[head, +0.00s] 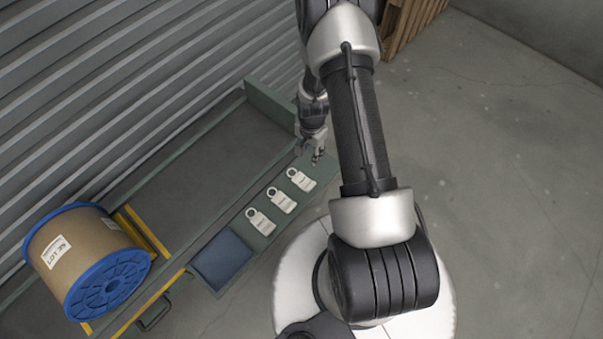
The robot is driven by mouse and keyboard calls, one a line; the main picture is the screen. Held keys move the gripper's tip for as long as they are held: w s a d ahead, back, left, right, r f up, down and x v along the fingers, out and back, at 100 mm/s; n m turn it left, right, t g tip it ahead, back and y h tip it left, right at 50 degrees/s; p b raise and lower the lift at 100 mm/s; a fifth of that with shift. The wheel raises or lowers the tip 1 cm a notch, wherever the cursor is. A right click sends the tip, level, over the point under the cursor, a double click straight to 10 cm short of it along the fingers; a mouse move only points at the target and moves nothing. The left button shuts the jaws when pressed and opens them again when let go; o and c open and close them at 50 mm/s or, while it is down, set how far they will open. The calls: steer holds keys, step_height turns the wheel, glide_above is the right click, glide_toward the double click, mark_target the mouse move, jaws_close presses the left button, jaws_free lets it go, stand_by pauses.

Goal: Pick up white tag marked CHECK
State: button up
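Three white tags lie in a row on a narrow green ledge at the front of the bench: a left tag (260,221), a middle tag (281,200) and a right tag (301,180). Each has a ring-shaped top and a dark printed word too small to read, so I cannot tell which one says CHECK. My gripper (318,156) is small in the head view, just beyond the right tag near the ledge's far end. It appears apart from the tags. Its fingers are too small to tell whether they are open or shut.
A blue tray (221,259) sits left of the tags. A large spool with blue flanges (108,286) and a labelled brown wrap stands on the bench at left, beside yellow rails (146,232). The bench top (205,170) is bare behind the tags. A corrugated wall (110,75) rises behind.

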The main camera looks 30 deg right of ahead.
glide_above(311, 185)
step_height(311, 185, down, 5)
steer(key=shift+m, duration=0.4)
steer(key=f+b, duration=0.2)
steer(key=f, duration=0.3)
steer(key=f+b, duration=0.2)
steer(key=f, duration=0.3)
steer(key=shift+w+d+f, duration=0.15)
steer(key=shift+w+f, duration=0.05)
steer(key=shift+f, duration=0.15)
steer(key=f, duration=0.1)
steer(key=f+b, duration=0.1)
steer(key=f, duration=0.1)
steer(key=f+b, duration=0.1)
steer(key=f, duration=0.1)
steer(key=shift+s, duration=0.35)
steer(key=shift+w+f, duration=0.1)
steer(key=shift+f, duration=0.2)
steer(key=shift+c, duration=0.2)
jaws_close()
